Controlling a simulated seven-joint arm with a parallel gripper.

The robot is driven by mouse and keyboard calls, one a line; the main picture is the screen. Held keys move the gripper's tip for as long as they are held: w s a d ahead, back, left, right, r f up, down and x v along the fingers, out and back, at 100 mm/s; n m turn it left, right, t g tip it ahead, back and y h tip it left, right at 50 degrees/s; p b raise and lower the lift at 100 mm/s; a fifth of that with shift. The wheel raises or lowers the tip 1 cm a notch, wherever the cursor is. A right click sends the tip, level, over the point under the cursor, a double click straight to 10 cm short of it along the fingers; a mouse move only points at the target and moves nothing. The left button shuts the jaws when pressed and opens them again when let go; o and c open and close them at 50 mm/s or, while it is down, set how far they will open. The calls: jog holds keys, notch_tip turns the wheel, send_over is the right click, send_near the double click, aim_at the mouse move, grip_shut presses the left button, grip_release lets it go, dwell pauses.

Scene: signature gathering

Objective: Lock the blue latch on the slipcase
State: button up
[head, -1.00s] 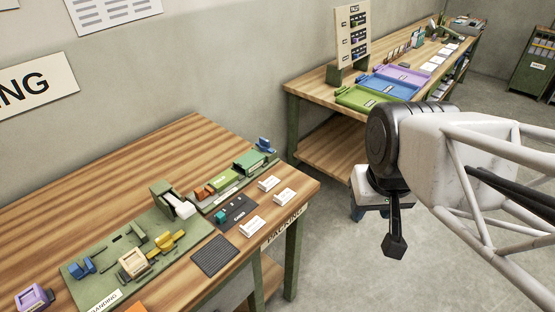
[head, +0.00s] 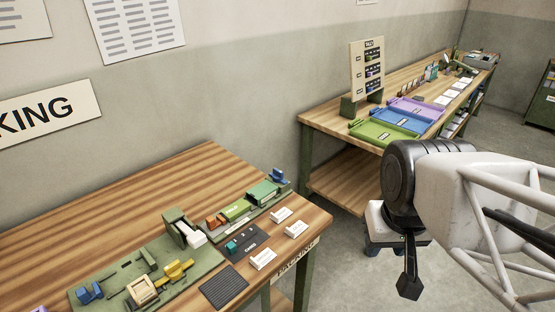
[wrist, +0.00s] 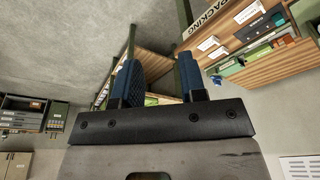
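On the packing table, a long green fixture carries a green box (head: 262,192), with a small blue piece (head: 279,178) at its far right end. I cannot tell for sure whether these are the slipcase and its latch, or how the latch is set. Another blue piece (head: 90,292) sits at the left of the nearer green board (head: 128,281). My gripper (wrist: 160,72) shows two blue-padded fingers standing apart, with nothing between them. It is away from the packing table, over the floor side.
The packing table (head: 150,190) also holds white cards (head: 263,259), a dark ridged mat (head: 223,287) and yellow and cream pieces on the board. A second table behind carries green, blue and purple trays (head: 403,121) and an upright sign panel (head: 367,68). Floor lies between.

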jog(key=w+a+r+n, duration=0.2)
jog(key=w+a, duration=0.1)
jog(key=w, duration=0.8)
jog(key=n+g, duration=0.3)
jog(key=n, duration=0.4)
send_over(278, 170)
jog(key=f, duration=1)
jog(key=shift+s+d+f, duration=0.1)
jog(key=shift+s+f, duration=0.1)
jog(key=shift+f, duration=0.2)
jog(key=shift+w+f, duration=0.15)
jog(key=shift+w, duration=0.05)
jog(key=shift+f, duration=0.1)
jog(key=shift+f, duration=3.8)
grip_shut()
